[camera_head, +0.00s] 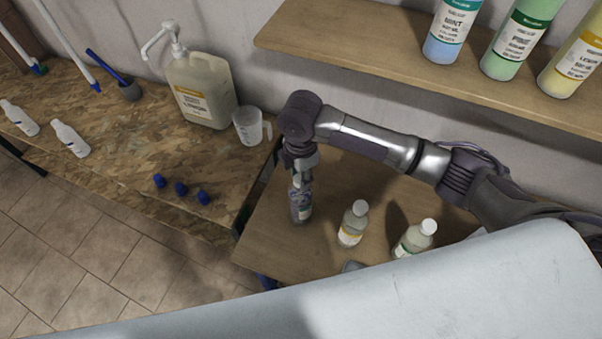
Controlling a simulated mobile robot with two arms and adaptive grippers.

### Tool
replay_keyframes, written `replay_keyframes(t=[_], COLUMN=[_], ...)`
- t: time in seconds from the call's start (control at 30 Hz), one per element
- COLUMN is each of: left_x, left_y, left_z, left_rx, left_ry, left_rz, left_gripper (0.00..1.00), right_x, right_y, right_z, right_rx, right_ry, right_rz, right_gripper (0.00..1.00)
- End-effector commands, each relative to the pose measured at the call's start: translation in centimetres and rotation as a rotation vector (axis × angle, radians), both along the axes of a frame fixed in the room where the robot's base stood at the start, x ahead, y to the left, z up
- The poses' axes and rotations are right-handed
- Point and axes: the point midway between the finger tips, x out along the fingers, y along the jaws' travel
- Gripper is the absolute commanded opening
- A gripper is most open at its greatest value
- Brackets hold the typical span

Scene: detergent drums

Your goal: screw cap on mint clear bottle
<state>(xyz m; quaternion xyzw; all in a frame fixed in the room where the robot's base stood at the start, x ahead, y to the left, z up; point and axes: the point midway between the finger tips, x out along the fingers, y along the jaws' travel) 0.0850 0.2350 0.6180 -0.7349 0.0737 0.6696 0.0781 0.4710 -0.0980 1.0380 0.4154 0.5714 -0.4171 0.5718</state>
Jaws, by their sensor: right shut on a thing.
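My right gripper (299,175) points down over the top of a small bottle (301,207) on the lower table. The bottle stands upright and looks dark bluish in the shade, with a greenish patch on its label. The gripper is shut at the bottle's top; the cap and the bottle's mouth are hidden by the fingers. Two other small bottles stand to the right: one with a yellow label and white cap (353,224), one with a green label and white cap (414,240). My left gripper is not in view.
Three small blue caps (181,188) lie on the chipboard bench (130,150) at left. A pump jug (201,90) and a measuring jug (249,127) stand at its back. Large drums (452,30) stand on the shelf (350,45) above my right arm.

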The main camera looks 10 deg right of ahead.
Motion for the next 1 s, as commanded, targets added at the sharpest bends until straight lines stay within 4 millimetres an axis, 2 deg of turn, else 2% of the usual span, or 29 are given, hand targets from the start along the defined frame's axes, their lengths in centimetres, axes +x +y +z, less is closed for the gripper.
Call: replay_keyframes(t=[0.03, 0.07, 0.13, 0.6, 0.67, 0.9, 1.0], left_x=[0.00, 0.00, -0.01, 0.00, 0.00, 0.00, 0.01], left_y=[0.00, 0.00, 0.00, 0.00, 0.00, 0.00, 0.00], left_z=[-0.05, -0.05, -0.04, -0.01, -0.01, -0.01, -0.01], left_rx=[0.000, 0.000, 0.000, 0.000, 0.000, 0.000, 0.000], left_ry=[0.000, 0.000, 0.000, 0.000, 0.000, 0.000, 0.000], left_rz=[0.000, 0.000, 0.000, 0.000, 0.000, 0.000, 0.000], left_gripper=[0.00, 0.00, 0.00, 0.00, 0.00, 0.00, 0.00], right_x=[-0.22, -0.22, -0.20, -0.01, 0.01, 0.12, 0.13], right_y=[-0.03, -0.03, -0.02, -0.02, -0.05, -0.01, 0.02], right_z=[-0.30, -0.30, -0.28, 0.22, 0.25, 0.26, 0.26], right_rx=[-0.002, -0.002, -0.002, 0.000, -0.001, -0.001, -0.001], right_ry=[0.007, 0.007, 0.006, 0.001, 0.001, -0.001, 0.000], right_rz=[0.002, 0.002, 0.003, 0.015, 0.065, 0.435, 0.500], right_gripper=[0.00, 0.38, 0.48, 0.48, 0.48, 0.48, 0.48])
